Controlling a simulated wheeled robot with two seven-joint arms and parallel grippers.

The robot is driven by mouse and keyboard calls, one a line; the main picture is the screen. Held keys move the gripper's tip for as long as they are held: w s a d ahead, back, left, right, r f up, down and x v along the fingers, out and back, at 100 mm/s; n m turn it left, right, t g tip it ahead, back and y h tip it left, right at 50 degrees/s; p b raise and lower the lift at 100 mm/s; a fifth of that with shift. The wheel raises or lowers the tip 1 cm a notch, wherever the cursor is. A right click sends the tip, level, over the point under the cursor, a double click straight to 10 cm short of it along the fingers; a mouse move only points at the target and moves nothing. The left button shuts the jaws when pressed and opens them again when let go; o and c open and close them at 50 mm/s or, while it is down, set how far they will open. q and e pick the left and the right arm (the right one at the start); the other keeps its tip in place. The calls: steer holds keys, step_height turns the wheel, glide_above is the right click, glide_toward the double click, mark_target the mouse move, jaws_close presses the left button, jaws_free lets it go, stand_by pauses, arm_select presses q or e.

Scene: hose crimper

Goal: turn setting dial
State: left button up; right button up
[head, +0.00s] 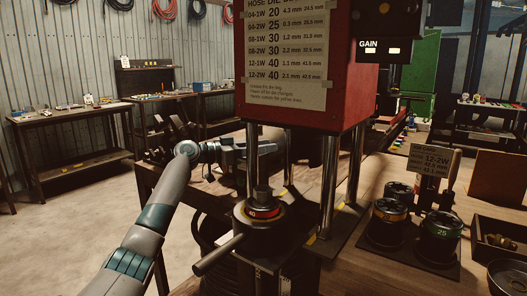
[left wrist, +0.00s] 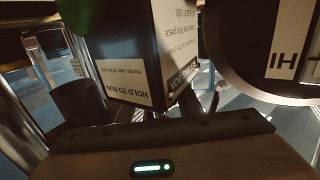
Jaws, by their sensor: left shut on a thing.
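My left gripper (head: 236,156) reaches in from the left to the left side of the crimper (head: 300,118), near its posts. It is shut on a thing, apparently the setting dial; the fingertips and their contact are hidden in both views. In the left wrist view a box labelled "HOLD TO RUN" (left wrist: 126,84) with a green part hangs just ahead of the gripper. A black die with a red ring marked 40 (head: 262,211) sits under the press. My right gripper is not in view.
Chrome posts (head: 330,180) stand close to my left gripper's right. Workbenches (head: 70,117) line the back; the floor at left is clear.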

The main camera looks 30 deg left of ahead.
arm_select(q)
steer(key=shift+r, duration=0.1)
steer(key=o, duration=1)
steer(key=shift+o, duration=0.2)
steer(key=shift+s+a, duration=0.1)
steer(key=shift+s, duration=0.05)
